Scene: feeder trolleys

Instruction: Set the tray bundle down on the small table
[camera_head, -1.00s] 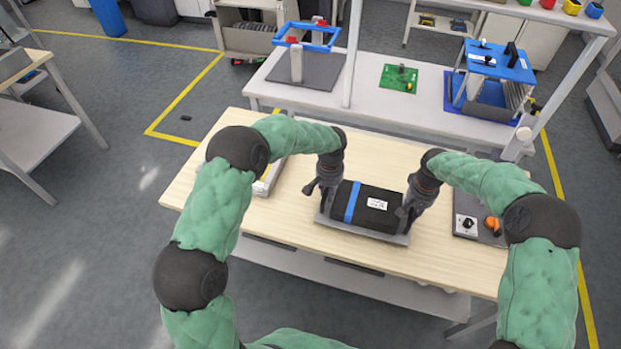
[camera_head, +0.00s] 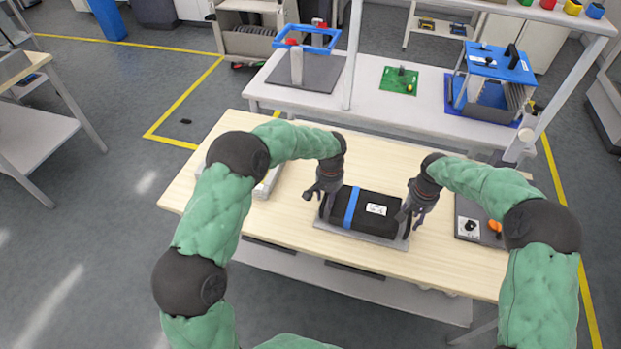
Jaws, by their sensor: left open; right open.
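The tray bundle (camera_head: 377,209) is a black block with a blue strap and a white label, lying on a thin grey tray. It rests on the light wooden top of the small table (camera_head: 295,205), near its front edge. My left gripper (camera_head: 318,196) is open at the bundle's left end. My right gripper (camera_head: 408,218) is open at the bundle's right end. Whether the fingers still touch the bundle's ends cannot be made out.
A dark plate with a knob and an orange part (camera_head: 470,226) lies at the table's right. A pale flat item (camera_head: 268,182) lies partly behind my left arm. A white bench (camera_head: 420,112) with a blue-topped fixture (camera_head: 497,68) and green board (camera_head: 399,79) stands behind.

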